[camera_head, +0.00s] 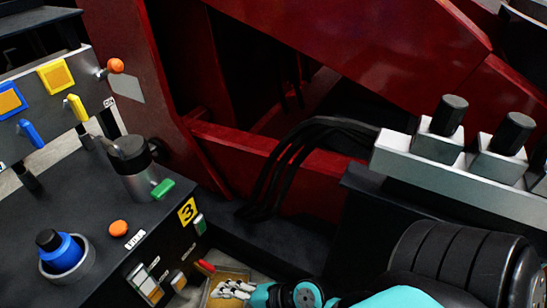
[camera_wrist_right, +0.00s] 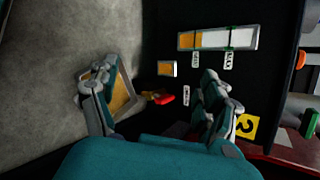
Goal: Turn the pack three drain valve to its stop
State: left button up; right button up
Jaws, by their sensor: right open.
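The drain valve has a red handle (camera_head: 205,266) low on the dark front panel of the pack, below the yellow "3" plate (camera_head: 187,210). In the right wrist view the red handle (camera_wrist_right: 164,98) sits on a brass-coloured stem, between my spread fingers. My right gripper (camera_head: 232,289) is at the bottom of the head view, just right of and below the handle. In the wrist view my right gripper (camera_wrist_right: 155,88) is open, with one finger on each side of the valve and nothing visibly held. My left gripper is not in view.
A tray (camera_wrist_right: 128,82) with an amber inside lies behind the left finger. A gauge window (camera_wrist_right: 215,38) with green bands and a small amber window (camera_wrist_right: 166,68) are on the panel. A green lever (camera_head: 163,189) and blue knob (camera_head: 62,252) are on top. Dark red structure (camera_head: 360,40) stands behind.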

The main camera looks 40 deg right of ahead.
jog(key=s+d+r+n+g+h+p, duration=0.5)
jog(key=d+r+n+h+p, duration=0.2)
jog(key=n+p, duration=1)
jog(key=p, duration=0.4)
jog(key=shift+s+d+r, duration=0.25)
jog(key=shift+d+r, duration=0.15)
